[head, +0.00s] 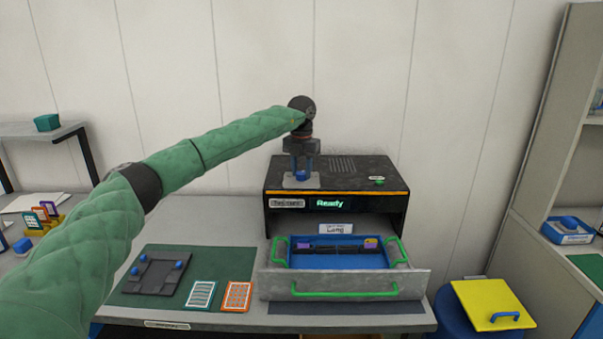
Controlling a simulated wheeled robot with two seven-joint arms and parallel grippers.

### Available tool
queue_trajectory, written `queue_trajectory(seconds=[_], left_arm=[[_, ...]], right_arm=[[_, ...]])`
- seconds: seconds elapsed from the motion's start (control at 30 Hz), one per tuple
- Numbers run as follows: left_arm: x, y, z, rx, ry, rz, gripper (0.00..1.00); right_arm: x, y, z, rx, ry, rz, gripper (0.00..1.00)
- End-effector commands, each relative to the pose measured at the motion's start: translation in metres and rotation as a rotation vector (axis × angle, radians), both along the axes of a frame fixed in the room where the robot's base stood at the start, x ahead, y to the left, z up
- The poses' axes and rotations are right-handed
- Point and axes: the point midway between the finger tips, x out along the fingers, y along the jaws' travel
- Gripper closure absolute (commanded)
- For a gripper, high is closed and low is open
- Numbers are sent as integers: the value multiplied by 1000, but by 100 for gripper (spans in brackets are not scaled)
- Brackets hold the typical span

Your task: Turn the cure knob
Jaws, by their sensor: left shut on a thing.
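The black curing machine (390,170) stands on the bench against the wall, with a lit display (326,203) reading "Ready". The blue cure knob (301,176) sits on a light plate (288,183) at the left of its top. My left gripper (301,168) points straight down from above and is shut on the knob, its fingers partly hiding it. The knob's exact angle cannot be told. My right gripper is not in view.
An open drawer (345,276) with green handles juts out in front, holding a blue tray (330,262). A black plate (157,274) and two cards lie on the green mat (130,297) at left. A yellow lid (490,303) is at lower right.

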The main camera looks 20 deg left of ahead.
Motion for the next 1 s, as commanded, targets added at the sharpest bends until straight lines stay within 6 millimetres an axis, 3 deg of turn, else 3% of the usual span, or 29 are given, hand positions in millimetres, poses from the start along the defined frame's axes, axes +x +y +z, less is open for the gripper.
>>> queue_trajectory(seconds=[0.3,0.6,1.0], left_arm=[[0,1,-1,0,-1,-286,89],[1,1,0,0,-2,-517,89],[1,1,1,-1,-1,-669,89]], right_arm=[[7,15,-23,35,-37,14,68],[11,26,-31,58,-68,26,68],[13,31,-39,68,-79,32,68]])
